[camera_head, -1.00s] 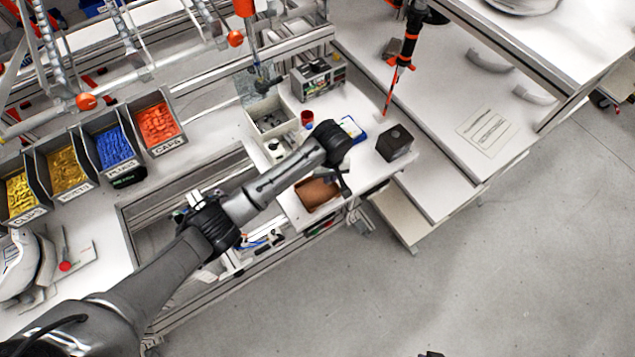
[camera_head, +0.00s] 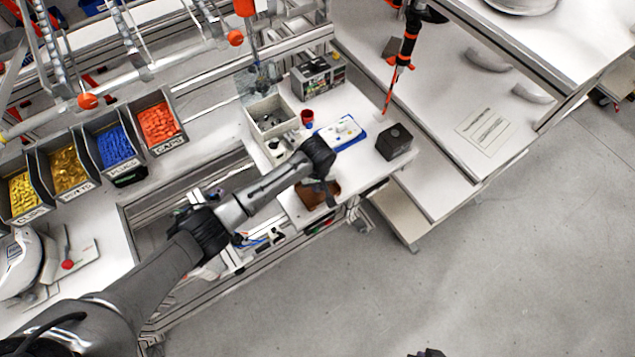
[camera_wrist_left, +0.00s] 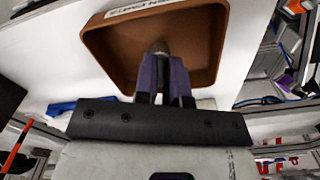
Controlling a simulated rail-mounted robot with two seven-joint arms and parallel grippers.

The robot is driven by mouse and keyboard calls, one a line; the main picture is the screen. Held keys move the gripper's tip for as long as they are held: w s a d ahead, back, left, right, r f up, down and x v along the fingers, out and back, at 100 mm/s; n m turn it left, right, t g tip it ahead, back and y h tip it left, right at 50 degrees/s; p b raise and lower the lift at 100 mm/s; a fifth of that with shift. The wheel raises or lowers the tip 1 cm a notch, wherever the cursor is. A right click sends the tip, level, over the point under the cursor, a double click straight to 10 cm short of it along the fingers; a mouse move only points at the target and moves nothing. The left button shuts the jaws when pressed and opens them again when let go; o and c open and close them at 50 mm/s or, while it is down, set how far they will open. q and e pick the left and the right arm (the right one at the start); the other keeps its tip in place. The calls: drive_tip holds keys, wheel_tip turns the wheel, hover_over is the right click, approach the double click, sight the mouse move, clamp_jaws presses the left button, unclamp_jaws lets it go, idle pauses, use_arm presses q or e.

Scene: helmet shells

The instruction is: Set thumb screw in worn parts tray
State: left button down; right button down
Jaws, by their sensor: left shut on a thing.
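The worn parts tray (camera_head: 306,197) is a brown, open, shallow bin at the front edge of the white bench, partly covered by my left gripper. In the left wrist view the tray (camera_wrist_left: 210,45) fills the upper middle, with a pale label on its rim. My left gripper (camera_head: 328,193) is over the tray, pointing down. In the wrist view its fingers (camera_wrist_left: 163,62) are shut on a small greyish-brown knob, the thumb screw (camera_wrist_left: 159,47), seen against the tray's inside. Its height above the tray floor is unclear. A dark shape at the bottom edge may be my right gripper (camera_head: 428,353).
Behind the tray are a grey bin of parts (camera_head: 270,118), a red cup (camera_head: 307,117), a blue-edged board (camera_head: 342,133) and a dark box (camera_head: 394,142). Bins of coloured parts (camera_head: 115,146) stand at left. Open floor lies at lower right.

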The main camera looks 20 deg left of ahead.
use_arm(q)
drive_tip(key=shift+f, duration=0.1)
drive_tip(key=c, duration=1.2)
unclamp_jaws()
wheel_tip(320, 180, up, 12)
